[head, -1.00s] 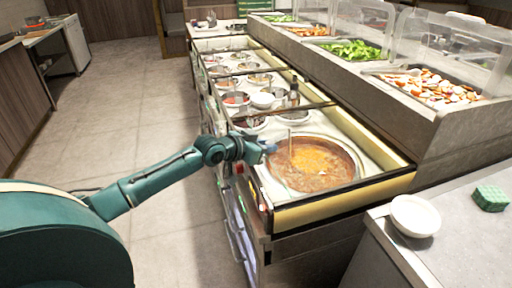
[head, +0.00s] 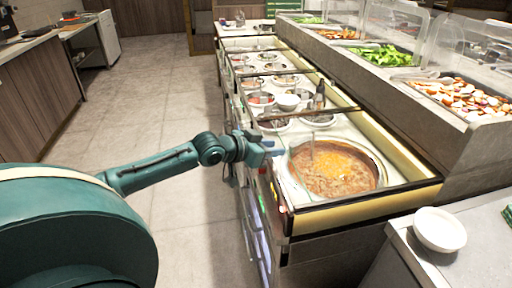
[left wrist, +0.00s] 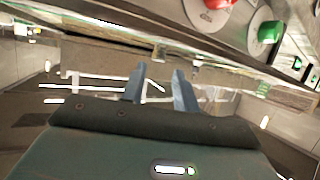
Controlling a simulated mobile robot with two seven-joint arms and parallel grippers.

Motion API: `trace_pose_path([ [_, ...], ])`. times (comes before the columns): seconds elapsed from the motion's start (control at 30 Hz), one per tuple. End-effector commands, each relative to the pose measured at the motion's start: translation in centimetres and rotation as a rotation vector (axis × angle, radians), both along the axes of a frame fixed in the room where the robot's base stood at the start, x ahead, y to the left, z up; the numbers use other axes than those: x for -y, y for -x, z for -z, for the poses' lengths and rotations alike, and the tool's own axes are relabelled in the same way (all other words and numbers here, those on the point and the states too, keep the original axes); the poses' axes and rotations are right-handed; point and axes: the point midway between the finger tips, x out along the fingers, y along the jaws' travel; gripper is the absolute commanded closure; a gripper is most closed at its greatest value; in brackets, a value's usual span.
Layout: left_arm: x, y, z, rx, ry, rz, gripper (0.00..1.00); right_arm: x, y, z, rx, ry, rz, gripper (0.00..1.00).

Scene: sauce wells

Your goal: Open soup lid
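The round soup well (head: 335,170), full of orange-brown soup, sits at the near end of the counter in the head view. A thin upright piece (head: 312,150) stands at its back left; I cannot tell if it is a handle or a ladle. The soup shows plainly, and I cannot make out a separate lid. My left gripper (head: 270,149) is just left of the well, over the counter's left edge, apart from the soup. In the left wrist view its two fingers (left wrist: 160,88) are spread with nothing between them. My right gripper is out of view.
Sauce bowls (head: 288,102) and several pots stand in wells behind the soup. A raised salad bar (head: 425,110) runs along the right. A white bowl (head: 440,230) sits on the near right counter. The floor (head: 150,120) to the left is clear.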

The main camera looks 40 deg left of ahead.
Motion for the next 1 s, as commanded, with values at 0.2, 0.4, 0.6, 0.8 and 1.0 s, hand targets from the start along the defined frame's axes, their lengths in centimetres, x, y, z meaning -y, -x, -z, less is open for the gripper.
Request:
trace_pose_path([
  [0.2, -1.0, 3.3, -1.2, -0.004, -0.003, 0.003, 0.7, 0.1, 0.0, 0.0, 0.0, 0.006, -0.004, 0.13],
  [0.4, -1.6, 4.9, -2.0, -0.003, -0.002, 0.0, 0.7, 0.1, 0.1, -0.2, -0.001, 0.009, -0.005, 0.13],
  [0.6, -1.7, 5.6, -2.4, -0.001, -0.002, 0.002, 0.7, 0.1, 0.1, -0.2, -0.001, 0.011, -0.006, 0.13],
  [0.8, -1.8, 5.7, -2.5, 0.0, 0.0, 0.002, 0.7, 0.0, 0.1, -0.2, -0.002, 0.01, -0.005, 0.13],
  [1.0, -1.8, 5.6, -2.7, 0.007, 0.001, 0.002, 0.64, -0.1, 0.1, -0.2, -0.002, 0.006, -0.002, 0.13],
])
